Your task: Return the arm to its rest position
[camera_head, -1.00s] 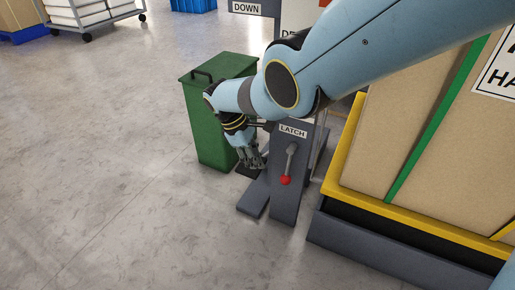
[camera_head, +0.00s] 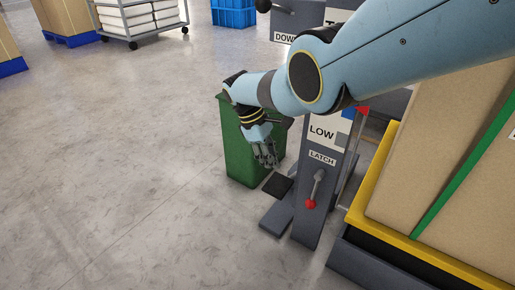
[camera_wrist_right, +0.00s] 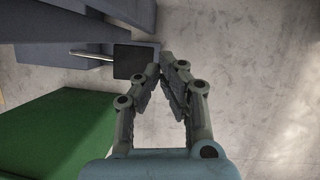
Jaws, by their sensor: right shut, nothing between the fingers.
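My right arm (camera_head: 400,50) reaches in from the upper right in the head view. Its gripper (camera_head: 270,165) points down in front of the green bin (camera_head: 235,155), left of the grey latch post. In the right wrist view the right gripper (camera_wrist_right: 168,70) has its fingertips together with nothing between them. The bin's green top (camera_wrist_right: 55,135) shows at the lower left there. The latch post (camera_head: 312,215) carries LOW and LATCH labels and a lever with a red knob (camera_head: 311,204) hanging down. My left gripper is not in view.
A yellow-edged platform (camera_head: 375,225) with large cardboard boxes (camera_head: 445,150) stands at the right. A black pedal (camera_head: 278,186) lies by the post's foot. A trolley (camera_head: 140,22) and a blue crate (camera_head: 233,12) are at the back. Floor at the left is clear.

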